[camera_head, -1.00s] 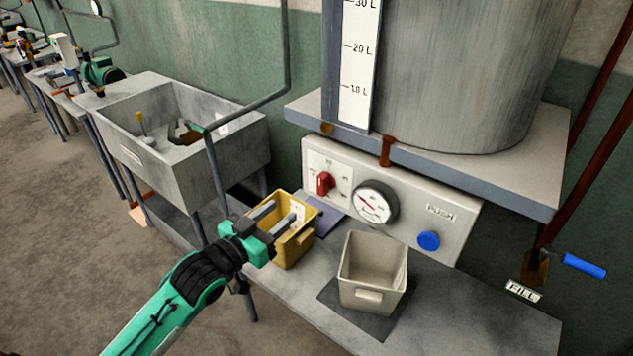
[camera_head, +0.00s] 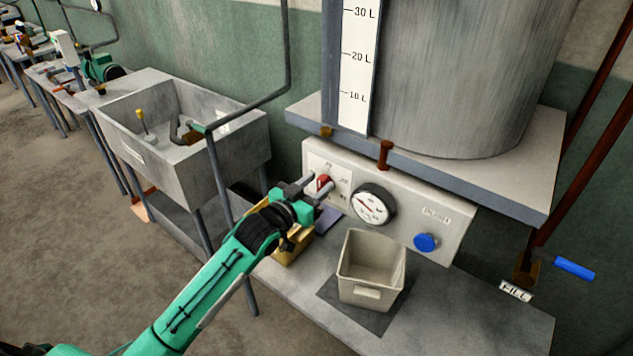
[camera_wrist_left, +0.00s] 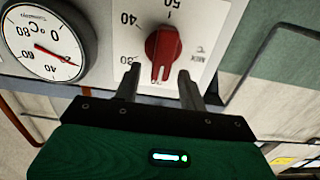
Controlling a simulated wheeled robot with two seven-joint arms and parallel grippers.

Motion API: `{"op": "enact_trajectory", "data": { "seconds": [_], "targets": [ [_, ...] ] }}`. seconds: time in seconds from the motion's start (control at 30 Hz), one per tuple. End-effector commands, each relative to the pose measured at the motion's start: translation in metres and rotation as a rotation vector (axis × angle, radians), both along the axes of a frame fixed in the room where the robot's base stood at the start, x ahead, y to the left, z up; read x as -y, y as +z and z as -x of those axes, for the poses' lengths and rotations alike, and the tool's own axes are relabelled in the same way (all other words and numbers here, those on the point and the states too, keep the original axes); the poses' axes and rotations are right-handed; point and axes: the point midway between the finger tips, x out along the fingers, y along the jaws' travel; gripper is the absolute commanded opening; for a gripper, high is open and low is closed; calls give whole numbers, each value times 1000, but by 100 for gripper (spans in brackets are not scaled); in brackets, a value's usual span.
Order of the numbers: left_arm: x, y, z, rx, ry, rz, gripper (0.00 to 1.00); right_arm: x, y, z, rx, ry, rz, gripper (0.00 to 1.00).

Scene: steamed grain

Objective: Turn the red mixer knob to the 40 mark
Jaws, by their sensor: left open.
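The red mixer knob (camera_head: 323,182) sits on a white dial plate (camera_head: 343,181) on the panel below the tank. In the left wrist view the knob (camera_wrist_left: 163,48) is upright in the picture, with a pale line at its lower end pointing down. The 40 mark (camera_wrist_left: 128,18) is at its upper left and 50 is above. My left gripper (camera_wrist_left: 160,80) is open, its fingertips on either side of the knob's lower end, with gaps visible. In the head view the left gripper (camera_head: 318,187) partly covers the knob. My right gripper is not in view.
A round gauge (camera_head: 371,204) is right of the knob, with a blue push button (camera_head: 426,242) beyond. A metal pipe (camera_head: 218,180) rises left of the panel.

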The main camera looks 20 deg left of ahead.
Motion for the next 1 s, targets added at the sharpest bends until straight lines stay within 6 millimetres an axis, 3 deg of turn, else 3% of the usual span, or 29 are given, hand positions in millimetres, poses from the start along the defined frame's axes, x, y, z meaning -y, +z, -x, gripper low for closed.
{"op": "enact_trajectory", "data": {
  "seconds": [0.33, 0.5, 0.57, 1.0],
  "targets": [
    [1, 0, -3, 0, 0, -1, 42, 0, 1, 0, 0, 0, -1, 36],
    [1, 0, -3, 0, 0, -1, 8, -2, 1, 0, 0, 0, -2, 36],
    [1, 0, -3, 0, 0, 0, 0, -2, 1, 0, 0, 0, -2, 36],
    [3, 1, -3, 31, 0, -85, 0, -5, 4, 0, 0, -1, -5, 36]
  ]
}}
